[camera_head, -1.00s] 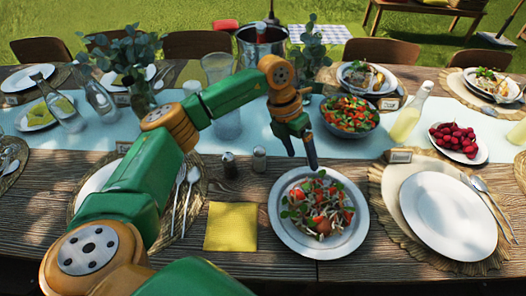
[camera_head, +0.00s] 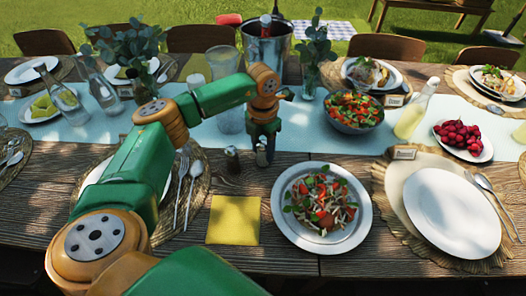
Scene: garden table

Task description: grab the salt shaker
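My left gripper (camera_head: 263,154) points down at the table, just right of the dark-topped pepper shaker (camera_head: 232,160). It is at the spot where the salt shaker stood in the earlier view. The salt shaker is now mostly or wholly hidden by the gripper's fingers. I cannot tell whether the fingers touch it or have closed on it. The pepper shaker stands upright, close to the gripper. My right gripper is not in view.
A plate of salad (camera_head: 320,208) lies close to the right of the gripper. A yellow napkin (camera_head: 233,220) lies in front. A clear glass (camera_head: 230,118) stands behind on the pale runner. An ice bucket (camera_head: 263,45) and a salad bowl (camera_head: 352,110) are farther back.

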